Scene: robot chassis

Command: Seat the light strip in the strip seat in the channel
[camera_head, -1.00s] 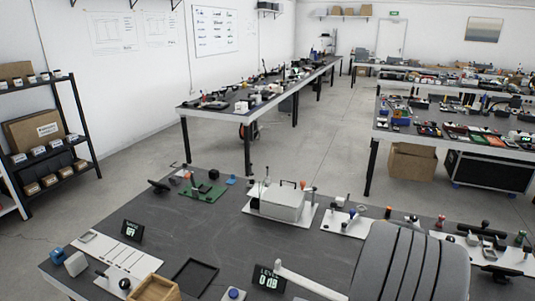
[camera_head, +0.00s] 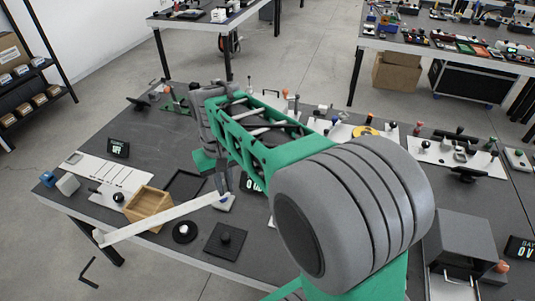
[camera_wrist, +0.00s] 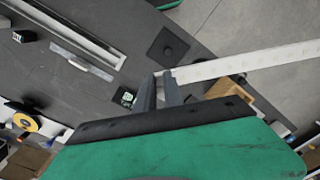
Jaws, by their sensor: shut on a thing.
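The light strip (camera_head: 160,218) is a long, thin white bar. My gripper (camera_head: 224,190) is shut on one end of it. The strip reaches to the left past the wooden box and over the table's front edge. In the wrist view my gripper (camera_wrist: 160,92) pinches the strip's near end, and the strip (camera_wrist: 250,61) runs off to the right with faint dots along it. A long pale-edged channel (camera_wrist: 85,38) lies on the dark table at the upper left of the wrist view, apart from the strip. The seat inside it cannot be made out. My arm seems to hide the channel in the head view.
An open wooden box (camera_head: 148,207) stands close beside the strip. A dark square plate with a knob (camera_head: 225,241) and a round black knob (camera_head: 185,232) lie nearby. A grey box (camera_head: 465,240) stands at right. A small display (camera_head: 118,148) reads OFF.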

